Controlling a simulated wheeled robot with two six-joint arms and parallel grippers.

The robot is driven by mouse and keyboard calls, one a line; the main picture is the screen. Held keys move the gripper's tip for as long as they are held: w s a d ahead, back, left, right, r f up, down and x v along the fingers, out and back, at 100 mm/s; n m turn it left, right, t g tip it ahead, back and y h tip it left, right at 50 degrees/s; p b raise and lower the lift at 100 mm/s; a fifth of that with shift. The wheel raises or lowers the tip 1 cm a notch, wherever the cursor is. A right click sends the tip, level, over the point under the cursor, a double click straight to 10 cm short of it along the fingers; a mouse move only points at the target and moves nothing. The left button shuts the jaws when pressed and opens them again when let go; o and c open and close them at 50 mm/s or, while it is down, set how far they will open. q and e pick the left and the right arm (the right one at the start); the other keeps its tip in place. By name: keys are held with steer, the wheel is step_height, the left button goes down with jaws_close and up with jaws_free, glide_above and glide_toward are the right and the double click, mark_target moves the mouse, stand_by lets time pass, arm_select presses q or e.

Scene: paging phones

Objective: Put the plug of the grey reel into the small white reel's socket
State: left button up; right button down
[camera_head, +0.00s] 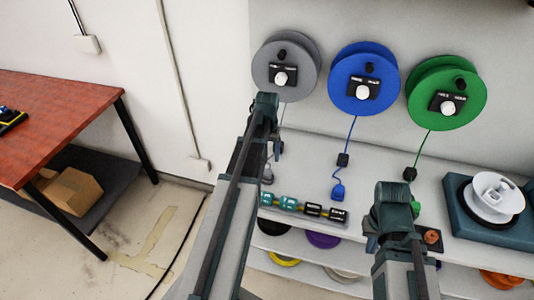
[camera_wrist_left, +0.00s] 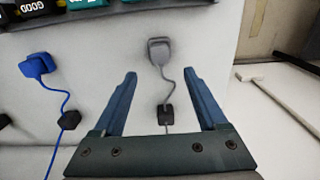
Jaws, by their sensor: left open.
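The grey reel (camera_head: 270,62) hangs on the wall panel at upper left in the head view. Its cord runs down to a grey plug (camera_head: 267,173) on the white surface. In the left wrist view the grey plug (camera_wrist_left: 159,50) lies just beyond my open left gripper (camera_wrist_left: 160,74). The cord and a black block (camera_wrist_left: 166,114) show between the fingers, apart from both. The small white reel (camera_head: 497,192) sits at the right; I cannot make out its socket. My right gripper (camera_head: 393,215) is above the shelf's front; its fingers are unclear.
A blue reel (camera_head: 345,90) and a green reel (camera_head: 425,107) hang alongside. The blue plug (camera_head: 338,192) lies to the right of the grey one. A row of labelled blocks (camera_head: 312,209) lines the front edge. A teal base (camera_head: 460,215) is under the white reel.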

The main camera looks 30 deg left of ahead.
mark_target(267, 172)
arm_select(q)
step_height(267, 172, down, 10)
steer(key=b, duration=0.8)
steer(key=shift+r, duration=0.2)
steer(key=shift+c, duration=0.3)
steer(key=c, duration=1.1)
steer(key=shift+r, duration=0.2)
